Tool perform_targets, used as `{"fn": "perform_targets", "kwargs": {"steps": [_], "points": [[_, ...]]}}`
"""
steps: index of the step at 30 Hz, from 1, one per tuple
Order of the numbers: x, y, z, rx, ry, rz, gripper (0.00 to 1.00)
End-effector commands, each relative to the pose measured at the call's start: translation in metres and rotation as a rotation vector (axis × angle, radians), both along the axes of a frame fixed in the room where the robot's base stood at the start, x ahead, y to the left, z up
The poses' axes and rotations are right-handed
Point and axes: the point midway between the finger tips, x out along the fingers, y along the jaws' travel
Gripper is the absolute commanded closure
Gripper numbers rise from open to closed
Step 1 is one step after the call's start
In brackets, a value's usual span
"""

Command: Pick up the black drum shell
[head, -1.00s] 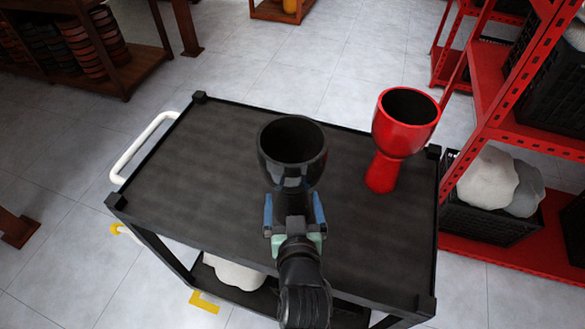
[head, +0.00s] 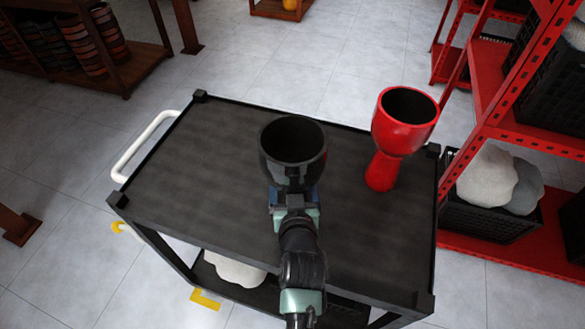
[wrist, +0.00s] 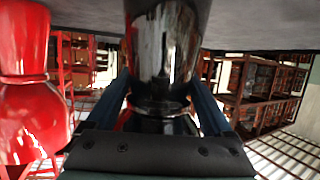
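The black drum shell (head: 292,145) is a glossy goblet shape standing upright on the dark cart top (head: 190,170), its open bowl facing up. My gripper (head: 293,193) is at its near side, low at the stem below the bowl. In the wrist view, the black drum shell (wrist: 165,45) fills the middle, between the two blue fingers of my gripper (wrist: 160,95). The fingers are apart, one on each side of the shell, and look open; firm contact is not visible. In the head view the bowl partly hides the fingertips.
A red goblet drum (head: 403,125) stands on the cart to the right; it shows at the left of the wrist view (wrist: 30,110). A white handle (head: 143,145) is on the cart's left. Red shelving (head: 500,110) stands close on the right. The cart's left half is clear.

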Motion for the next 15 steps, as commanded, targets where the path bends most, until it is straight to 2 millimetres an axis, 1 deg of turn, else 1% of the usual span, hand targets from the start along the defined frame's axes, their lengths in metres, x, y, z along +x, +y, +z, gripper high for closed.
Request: {"fn": "perform_targets", "kwargs": {"steps": [1,2,3,5,6,8,9,13,14,15], "points": [[-0.0001,0.0000,-0.0001,0.000,0.000,0.000,0.25],[-0.0002,0.0000,0.0000,0.000,0.000,0.000,0.31],[-0.0002,0.0000,0.0000,0.000,0.000,0.000,0.38],[-0.0002,0.0000,0.0000,0.000,0.000,0.000,0.49],[-0.0003,0.0000,-0.0001,0.000,0.000,0.000,0.56],[-0.0003,0.0000,-0.0001,0.000,0.000,0.000,0.67],[-0.0003,-0.0001,-0.0001,0.000,0.000,0.000,0.74],[-0.0004,-0.0001,-0.0002,0.000,0.001,0.000,0.97],[-0.0004,-0.0001,-0.0002,0.000,0.001,0.000,1.00],[-0.0004,-0.0001,-0.0002,0.000,0.001,0.000,1.00]]}}
